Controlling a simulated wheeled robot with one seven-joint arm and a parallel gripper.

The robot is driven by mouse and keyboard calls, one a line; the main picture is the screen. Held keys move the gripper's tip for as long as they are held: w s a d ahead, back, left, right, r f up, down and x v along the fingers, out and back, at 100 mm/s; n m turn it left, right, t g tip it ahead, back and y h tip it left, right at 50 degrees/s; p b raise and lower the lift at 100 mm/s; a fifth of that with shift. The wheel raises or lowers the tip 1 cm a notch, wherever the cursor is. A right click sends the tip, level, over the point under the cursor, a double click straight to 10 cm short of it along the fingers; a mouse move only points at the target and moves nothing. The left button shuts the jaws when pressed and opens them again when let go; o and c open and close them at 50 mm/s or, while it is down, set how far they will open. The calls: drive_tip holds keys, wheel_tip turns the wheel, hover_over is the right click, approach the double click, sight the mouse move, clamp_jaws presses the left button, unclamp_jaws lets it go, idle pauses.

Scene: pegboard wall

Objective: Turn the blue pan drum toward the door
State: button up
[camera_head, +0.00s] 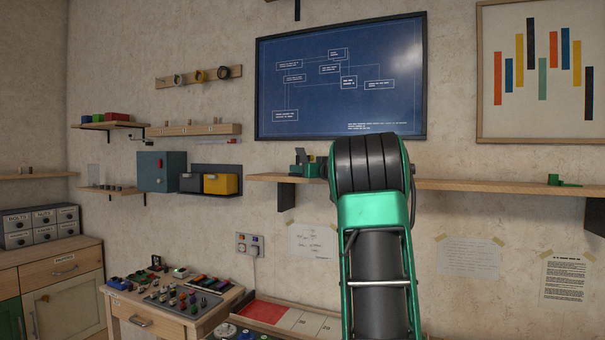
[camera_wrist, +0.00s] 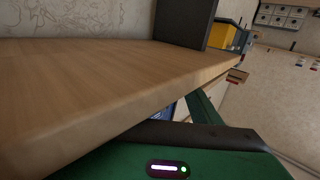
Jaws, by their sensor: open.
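I cannot make out a blue pan drum for sure in either view. In the wrist view, a small blue patch (camera_wrist: 168,112) shows between the shelf edge and my gripper; I cannot tell what it is. My gripper (camera_wrist: 200,108) shows in part in the wrist view, as a green finger and a green body with a lit strip. It is open, with nothing visible in it, close to the front edge of a wooden shelf (camera_wrist: 90,80). In the head view my green and black arm hides the gripper and part of the long shelf (camera_head: 470,185).
A small green device (camera_head: 306,163) stands on the long shelf, left of my arm. A grey-blue box (camera_head: 155,172) with a red handle and a yellow bin (camera_head: 221,184) are further left. A workbench (camera_head: 150,317) with several small parts stands below. A dark panel (camera_wrist: 183,22) rises behind the shelf edge.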

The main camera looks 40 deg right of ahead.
drive_tip(key=v, duration=1)
drive_tip(key=shift+s+a, duration=0.15)
drive_tip(key=shift+s, duration=0.15)
